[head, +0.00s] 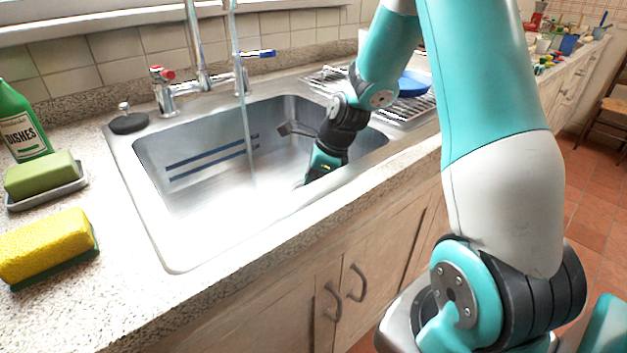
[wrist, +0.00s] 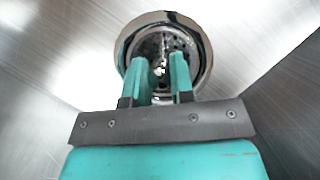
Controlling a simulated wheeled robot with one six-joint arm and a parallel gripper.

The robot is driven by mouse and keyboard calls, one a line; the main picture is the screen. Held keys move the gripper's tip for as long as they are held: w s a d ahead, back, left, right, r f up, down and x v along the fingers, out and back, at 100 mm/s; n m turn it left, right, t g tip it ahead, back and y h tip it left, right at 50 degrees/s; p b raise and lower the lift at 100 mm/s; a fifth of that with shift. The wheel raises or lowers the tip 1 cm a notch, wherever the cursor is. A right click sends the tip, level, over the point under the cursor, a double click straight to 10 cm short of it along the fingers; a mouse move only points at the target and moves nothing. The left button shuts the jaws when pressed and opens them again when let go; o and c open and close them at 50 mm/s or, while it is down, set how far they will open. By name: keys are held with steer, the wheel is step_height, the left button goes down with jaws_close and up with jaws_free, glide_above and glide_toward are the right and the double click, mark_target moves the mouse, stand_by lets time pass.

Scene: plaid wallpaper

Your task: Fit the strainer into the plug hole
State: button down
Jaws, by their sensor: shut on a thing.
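In the wrist view, the round metal strainer (wrist: 160,42) shows a dark, perforated middle. A wide shiny chrome ring (wrist: 205,60) surrounds it at the sink floor; I cannot tell whether the strainer sits inside the ring or just above it. My gripper (wrist: 161,62) is shut on the strainer's middle, its two teal fingers a little apart. In the head view, my gripper (head: 312,180) reaches down into the steel sink (head: 190,190) near its front right. The fingertips, strainer and plug hole are hidden there by the sink's front edge.
Water (head: 246,120) runs from the tap (head: 200,75) into the sink. A black stopper (head: 128,123) lies on the sink's back left corner. Green soap (head: 40,175), a yellow sponge (head: 45,245) and a dish soap bottle (head: 20,125) stand at left. A blue dish (head: 412,83) is on the right rack.

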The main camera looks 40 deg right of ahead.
steer(key=shift+f, duration=0.2)
steer(key=c, duration=1)
jaws_free()
steer(key=shift+r, duration=0.15)
